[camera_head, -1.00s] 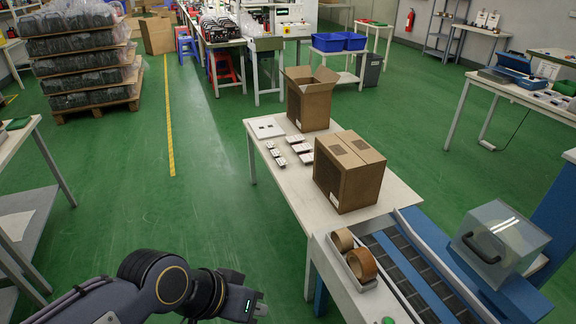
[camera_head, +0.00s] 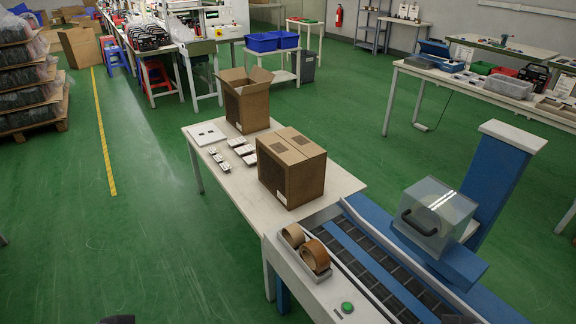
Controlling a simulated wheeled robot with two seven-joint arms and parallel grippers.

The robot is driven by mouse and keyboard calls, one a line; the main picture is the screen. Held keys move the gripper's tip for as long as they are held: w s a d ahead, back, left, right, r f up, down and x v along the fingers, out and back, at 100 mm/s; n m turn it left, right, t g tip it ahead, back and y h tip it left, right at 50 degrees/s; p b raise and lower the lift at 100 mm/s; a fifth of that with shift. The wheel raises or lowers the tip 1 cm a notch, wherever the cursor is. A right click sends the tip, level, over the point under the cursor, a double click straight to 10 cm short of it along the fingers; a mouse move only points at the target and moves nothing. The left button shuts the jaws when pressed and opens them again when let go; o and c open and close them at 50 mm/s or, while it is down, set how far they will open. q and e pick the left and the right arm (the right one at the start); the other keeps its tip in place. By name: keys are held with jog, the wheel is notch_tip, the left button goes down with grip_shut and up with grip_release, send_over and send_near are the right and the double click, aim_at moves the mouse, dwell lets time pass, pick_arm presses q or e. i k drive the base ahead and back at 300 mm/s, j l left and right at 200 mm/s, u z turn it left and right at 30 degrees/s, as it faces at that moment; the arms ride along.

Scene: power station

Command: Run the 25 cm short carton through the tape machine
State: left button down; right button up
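A closed brown carton (camera_head: 292,170) stands on the white table, near the end that meets the tape machine. A taller carton (camera_head: 246,100) with its top flaps open stands behind it on the same table. The tape machine (camera_head: 365,268) has a roller bed, blue side rails, a clear-covered head (camera_head: 434,216) and a green button (camera_head: 347,307). I cannot tell from the picture which carton measures 25 cm. Only small dark tips of my own arms show at the bottom edge; neither gripper can be made out.
The white table (camera_head: 228,183) also holds several small white parts and a flat white plate (camera_head: 207,133). Two tape rolls (camera_head: 314,255) sit in a holder beside the rollers. A blue column (camera_head: 490,180) rises at the machine's right. Green floor is clear to the left.

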aim_at(294, 186)
jog(key=i+j+z, duration=0.1)
jog(key=i+j, duration=0.3)
jog(key=i+j+z, duration=0.15)
jog(key=i+j, duration=0.3)
jog(key=i+j+z, duration=0.1)
jog(key=i+j, duration=0.25)
jog(key=j, duration=0.2)
jog(key=i+j+z, duration=0.1)
jog(key=i+j, duration=0.3)
jog(key=i+j+z, duration=0.1)
jog(key=i+j, duration=0.25)
jog(key=j, duration=0.3)
jog(key=i+j+z, duration=0.15)
jog(key=i+j, duration=0.15)
jog(key=j, duration=0.3)
jog(key=i+j+z, duration=0.1)
jog(key=i+j, duration=0.2)
jog(key=j, duration=0.3)
jog(key=i+j+z, duration=0.1)
jog(key=i+j, duration=0.2)
jog(key=j, duration=0.35)
